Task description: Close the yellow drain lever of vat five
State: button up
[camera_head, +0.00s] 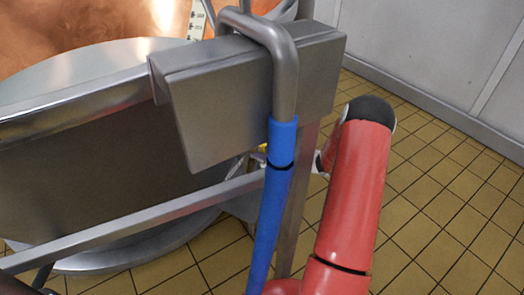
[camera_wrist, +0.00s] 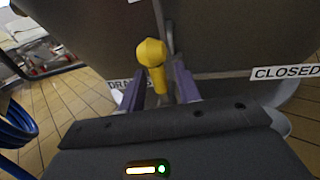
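The yellow lever (camera_wrist: 152,54) has a faceted knob and stands out from a dark grey panel in the wrist view. My gripper (camera_wrist: 159,70) is open, with one finger on each side of the lever's stem. Small gaps seem to show between the stem and the fingers. A partly covered label (camera_wrist: 122,85) beginning "DRA" is to the left of the lever, and a "CLOSED" label (camera_wrist: 285,72) is to the right. In the head view only a small yellow spot (camera_head: 264,148) shows behind the blue-sleeved pipe, and my gripper is hidden there. No vat number is readable.
A bent steel pipe with a blue sleeve (camera_head: 272,215) and a grey metal box (camera_head: 225,105) stand before the vat. A steel rail (camera_head: 130,225) crosses at left. Copper (camera_head: 70,30) shows behind. Blue hoses (camera_wrist: 15,125) are at left in the wrist view. Tiled floor (camera_head: 440,200) is open at right.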

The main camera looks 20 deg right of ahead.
jog(key=shift+w+a, duration=0.2)
jog(key=shift+a, duration=0.1)
grip_shut()
